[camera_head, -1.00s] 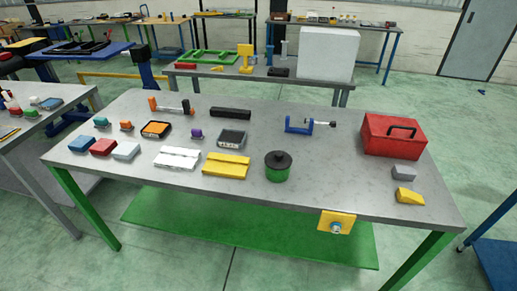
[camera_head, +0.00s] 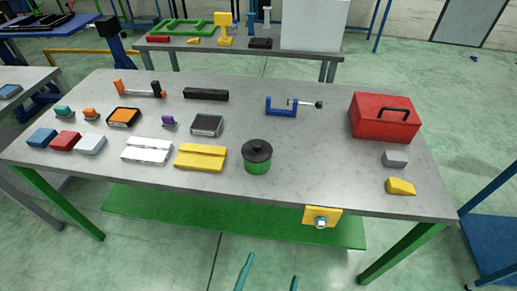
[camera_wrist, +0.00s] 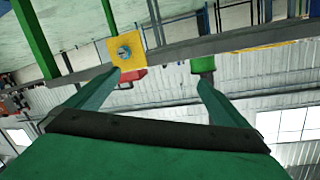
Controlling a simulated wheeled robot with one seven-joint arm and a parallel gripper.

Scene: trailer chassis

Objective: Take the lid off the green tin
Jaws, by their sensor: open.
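The green tin (camera_head: 257,166) stands upright near the front edge of the grey workbench (camera_head: 310,180), right of centre. Its black lid (camera_head: 257,150) with a round knob sits on top. My gripper (camera_head: 268,272) shows at the bottom of the head view as two teal fingertips, in front of and below the bench edge, well apart from the tin. In the wrist view my gripper (camera_wrist: 152,90) is open, with nothing between its fingers. That view looks past the bench edge, and the green tin (camera_wrist: 203,65) seems to show beyond the right finger.
A yellow hinged case (camera_head: 200,157) lies just left of the tin. A red toolbox (camera_head: 384,118) stands at the right, with a yellow wedge (camera_head: 400,186) near the corner. A yellow plate with a bolt (camera_head: 321,217) hangs on the front edge.

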